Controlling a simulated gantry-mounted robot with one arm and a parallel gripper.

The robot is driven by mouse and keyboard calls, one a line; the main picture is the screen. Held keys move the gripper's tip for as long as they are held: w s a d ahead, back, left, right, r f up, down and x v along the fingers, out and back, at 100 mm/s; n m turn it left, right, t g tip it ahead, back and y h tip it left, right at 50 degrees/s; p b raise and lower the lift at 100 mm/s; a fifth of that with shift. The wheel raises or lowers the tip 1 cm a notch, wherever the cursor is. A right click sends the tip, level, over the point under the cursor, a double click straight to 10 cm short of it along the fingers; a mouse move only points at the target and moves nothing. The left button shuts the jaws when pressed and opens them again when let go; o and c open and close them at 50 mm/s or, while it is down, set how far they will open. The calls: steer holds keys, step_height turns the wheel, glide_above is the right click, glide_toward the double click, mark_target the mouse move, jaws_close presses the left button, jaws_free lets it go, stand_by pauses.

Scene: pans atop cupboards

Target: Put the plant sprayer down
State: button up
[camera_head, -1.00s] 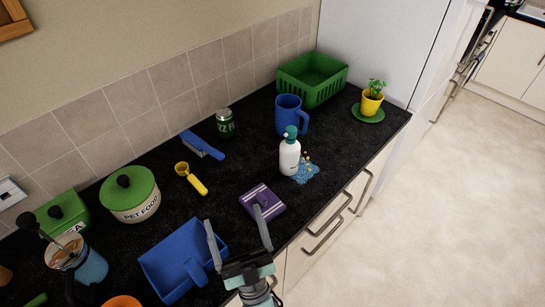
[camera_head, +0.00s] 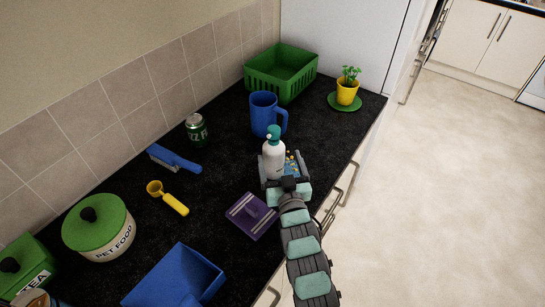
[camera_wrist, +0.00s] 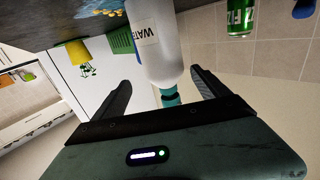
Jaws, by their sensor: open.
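The plant sprayer (camera_head: 273,158) is a white bottle with a teal top. It stands upright on the dark worktop (camera_head: 225,140), by a small blue patch with yellow bits (camera_head: 292,166). My gripper (camera_head: 275,178) is low at the sprayer, on its near side. In the wrist view the sprayer (camera_wrist: 155,45) lies between the two spread fingers of my gripper (camera_wrist: 160,95), with visible gaps at the sides.
A blue jug (camera_head: 265,115) stands just behind the sprayer, with a green basket (camera_head: 281,73) beyond. A potted plant (camera_head: 347,92) is at the back right. A can (camera_head: 196,130) and blue brush (camera_head: 174,159) are further left.

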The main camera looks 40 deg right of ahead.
mark_target(272, 140)
steer(key=x, duration=0.2)
steer(key=shift+w+d, duration=0.15)
steer(key=shift+w, duration=0.15)
steer(key=shift+w+a+p+x, duration=0.15)
steer(key=shift+p+x, duration=0.2)
steer(key=shift+x, duration=1.1)
steer(key=shift+w+a+p+x, duration=0.1)
steer(key=shift+a+p+x, duration=0.2)
steer(key=shift+x, duration=1.15)
steer(key=shift+d+r, duration=0.1)
steer(key=shift+r, duration=0.05)
steer(key=shift+s, duration=0.1)
steer(key=shift+c, duration=0.6)
jaws_close()
